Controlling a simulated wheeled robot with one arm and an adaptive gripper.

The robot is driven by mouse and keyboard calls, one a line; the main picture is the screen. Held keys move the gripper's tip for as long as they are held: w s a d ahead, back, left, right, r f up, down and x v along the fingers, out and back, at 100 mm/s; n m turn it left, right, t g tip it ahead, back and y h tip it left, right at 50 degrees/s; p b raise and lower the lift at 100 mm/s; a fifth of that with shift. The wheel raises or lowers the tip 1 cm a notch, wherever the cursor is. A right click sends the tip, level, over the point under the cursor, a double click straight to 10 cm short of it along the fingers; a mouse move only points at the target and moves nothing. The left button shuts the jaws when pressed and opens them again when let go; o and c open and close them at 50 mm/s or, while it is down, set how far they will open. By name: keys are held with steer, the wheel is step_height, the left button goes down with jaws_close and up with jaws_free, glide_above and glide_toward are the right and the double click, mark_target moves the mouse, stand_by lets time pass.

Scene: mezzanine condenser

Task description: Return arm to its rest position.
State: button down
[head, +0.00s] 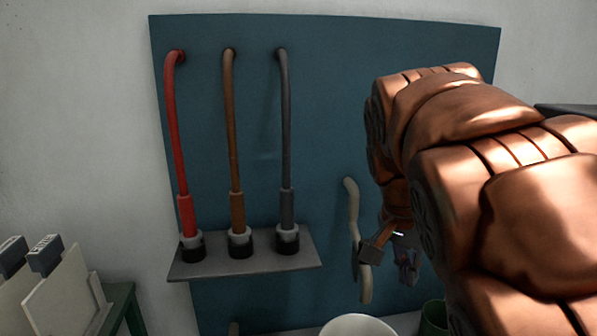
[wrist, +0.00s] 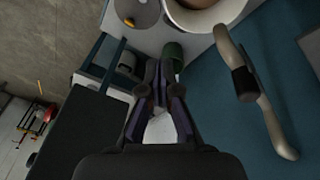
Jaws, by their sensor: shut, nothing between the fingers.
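My copper-coloured arm fills the right side of the head view, reaching towards the blue panel (head: 330,120). My gripper (head: 407,268) is small and partly hidden behind the arm there, just right of a beige handle (head: 352,205) on the panel. In the wrist view, my gripper (wrist: 158,76) is shut and empty, its dark fingertips close together. The handle (wrist: 273,125), with a dark middle part, shows to the right of the fingers, apart from them. A green cup (wrist: 174,54) is seen just beyond the fingertips.
Red (head: 172,120), brown (head: 232,120) and grey (head: 286,120) hoses run down to connectors on a grey shelf (head: 245,265). A white bowl (head: 357,325) stands below the handle. White boards (head: 62,285) are at lower left. A dark box (wrist: 70,140) lies left of my fingers.

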steer(key=s+f+n+g+y+p, duration=0.1)
steer(key=s+f+n, duration=0.3)
steer(key=s, duration=0.8)
steer(key=s+f+n+g+y+p, duration=0.1)
steer(key=s+f+n+p, duration=0.1)
steer(key=s+f+n, duration=0.3)
steer(key=s+f, duration=0.4)
steer(key=s, duration=0.2)
steer(key=shift+s+a+f+g, duration=0.25)
steer(key=shift+s+g, duration=0.05)
steer(key=shift+s, duration=0.1)
